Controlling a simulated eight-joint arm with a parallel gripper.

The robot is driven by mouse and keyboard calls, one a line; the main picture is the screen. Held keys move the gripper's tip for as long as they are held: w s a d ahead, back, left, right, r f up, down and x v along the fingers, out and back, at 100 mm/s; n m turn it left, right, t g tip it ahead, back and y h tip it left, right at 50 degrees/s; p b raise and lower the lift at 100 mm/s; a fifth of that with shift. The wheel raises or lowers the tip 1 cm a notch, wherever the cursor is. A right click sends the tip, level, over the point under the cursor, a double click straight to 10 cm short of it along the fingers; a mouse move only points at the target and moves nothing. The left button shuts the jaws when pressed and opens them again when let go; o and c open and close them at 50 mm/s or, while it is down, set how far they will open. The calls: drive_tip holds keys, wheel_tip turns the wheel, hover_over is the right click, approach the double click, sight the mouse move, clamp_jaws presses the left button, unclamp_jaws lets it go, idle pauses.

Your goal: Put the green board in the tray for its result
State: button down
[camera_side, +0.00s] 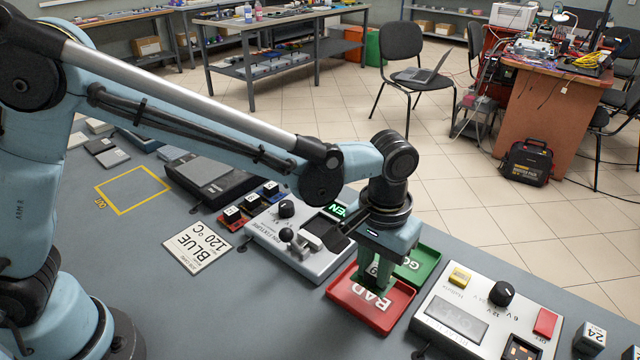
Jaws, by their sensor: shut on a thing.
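My gripper (376,278) points down over the back part of the red tray marked BAD (345,297). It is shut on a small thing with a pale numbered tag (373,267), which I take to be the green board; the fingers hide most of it. I cannot tell whether it touches the tray. The green tray marked GOOD (428,262) is just behind and to the right, partly hidden by my gripper. The test fixture (330,262) is left of the trays; its small screen shows green letters, partly covered by my gripper.
Orange, blue and dark boards with numbered cubes (251,201) stand left of the fixture. A card reading BLUE 120 °C (196,247) lies in front. A power unit with a red switch (480,318) is close right of the trays. A yellow square outline (133,190) is empty.

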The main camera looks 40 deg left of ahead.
sight(373, 281)
drive_tip(key=shift+w+a+f, duration=0.15)
drive_tip(key=shift+w+f, duration=0.15)
drive_tip(key=shift+f, duration=1.95)
drive_tip(key=shift+f, duration=0.1)
drive_tip(key=c, duration=0.9)
unclamp_jaws()
drive_tip(key=shift+c, duration=0.2)
